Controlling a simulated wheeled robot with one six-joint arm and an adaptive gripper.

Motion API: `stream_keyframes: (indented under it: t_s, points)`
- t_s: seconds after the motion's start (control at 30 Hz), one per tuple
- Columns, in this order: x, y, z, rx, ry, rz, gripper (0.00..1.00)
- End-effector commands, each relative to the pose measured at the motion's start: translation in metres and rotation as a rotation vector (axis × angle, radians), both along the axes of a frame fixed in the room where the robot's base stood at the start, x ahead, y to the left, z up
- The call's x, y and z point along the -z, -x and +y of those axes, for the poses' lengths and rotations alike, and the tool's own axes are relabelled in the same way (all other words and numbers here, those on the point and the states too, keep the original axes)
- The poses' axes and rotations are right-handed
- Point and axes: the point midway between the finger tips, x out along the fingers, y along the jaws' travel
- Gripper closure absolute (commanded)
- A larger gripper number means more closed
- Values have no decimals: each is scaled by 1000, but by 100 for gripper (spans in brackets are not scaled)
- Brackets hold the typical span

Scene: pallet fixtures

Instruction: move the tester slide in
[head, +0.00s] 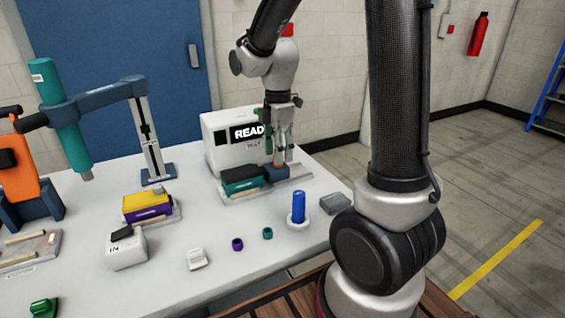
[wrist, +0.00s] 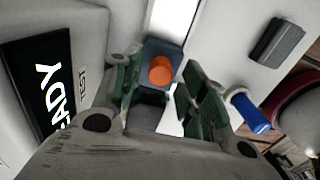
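The tester (head: 222,152) is a white box with a black "READY" display, at the back right of the table. Its slide (head: 295,181) is a pale rail in front, with a dark teal block (head: 242,177) on it. At the rail's right part is a blue block with an orange knob (head: 281,170); it also shows in the wrist view (wrist: 160,70). My gripper (head: 281,157) points down just above the blue block. Its green-padded fingers (wrist: 162,84) are apart, one on each side of the knob in the wrist view. Whether they touch the block is unclear.
A blue cylinder in a white ring (head: 298,207) and a grey block (head: 335,203) stand right of the slide.

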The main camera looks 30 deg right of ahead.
Motion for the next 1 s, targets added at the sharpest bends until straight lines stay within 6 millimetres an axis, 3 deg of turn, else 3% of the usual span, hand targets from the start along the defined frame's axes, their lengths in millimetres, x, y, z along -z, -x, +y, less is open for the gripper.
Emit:
stream_keyframes:
  t_s: [0.5,1.0]
  points:
    - [-44,0,0,0,0,0,57]
    - [-49,1,0,0,0,2,57]
